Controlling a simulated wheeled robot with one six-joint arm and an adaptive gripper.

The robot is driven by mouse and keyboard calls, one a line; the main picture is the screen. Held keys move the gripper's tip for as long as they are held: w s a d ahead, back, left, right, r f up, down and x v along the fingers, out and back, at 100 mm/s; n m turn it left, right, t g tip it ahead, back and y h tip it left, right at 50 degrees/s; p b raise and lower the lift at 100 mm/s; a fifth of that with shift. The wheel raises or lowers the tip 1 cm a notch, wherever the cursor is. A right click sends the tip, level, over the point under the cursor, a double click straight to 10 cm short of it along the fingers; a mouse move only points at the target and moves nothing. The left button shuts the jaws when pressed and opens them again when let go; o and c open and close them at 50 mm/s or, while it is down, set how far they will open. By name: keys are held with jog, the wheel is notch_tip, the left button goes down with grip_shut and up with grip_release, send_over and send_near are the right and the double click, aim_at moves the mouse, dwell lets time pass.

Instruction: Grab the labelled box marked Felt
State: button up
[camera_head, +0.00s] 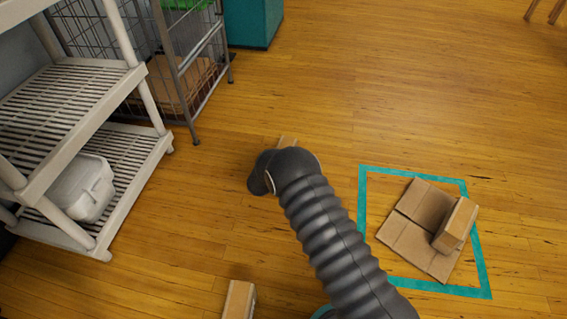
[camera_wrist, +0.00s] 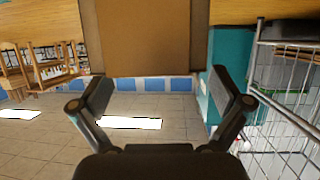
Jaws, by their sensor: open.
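No Felt label can be read in either view, so I cannot tell which box is Felt. In the wrist view a plain brown cardboard box (camera_wrist: 145,38) fills the upper middle, just beyond the fingertips. My gripper (camera_wrist: 166,88) is open, its two fingers spread apart below the box, with nothing held between them. In the head view my dark arm hides the gripper. Another cardboard box (camera_head: 240,299) is cut off at the bottom edge.
A third box (camera_head: 456,225) rests tilted on flattened cardboard (camera_head: 408,238) inside a teal tape outline (camera_head: 363,200). A white slatted shelf (camera_head: 140,150) with a white bin (camera_head: 82,188) and a wire cage (camera_head: 185,75) stand left.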

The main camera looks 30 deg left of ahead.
aim_at(285, 141)
jog(key=shift+d+b+x, duration=0.15)
jog(key=shift+b+x, duration=0.15)
jog(key=shift+x, duration=1.15)
jog(key=shift+d+b+x, duration=0.15)
jog(key=shift+b+x, duration=0.1)
jog(key=shift+x, duration=1.2)
jog(key=shift+w, duration=0.1)
jog(key=c, duration=1.9)
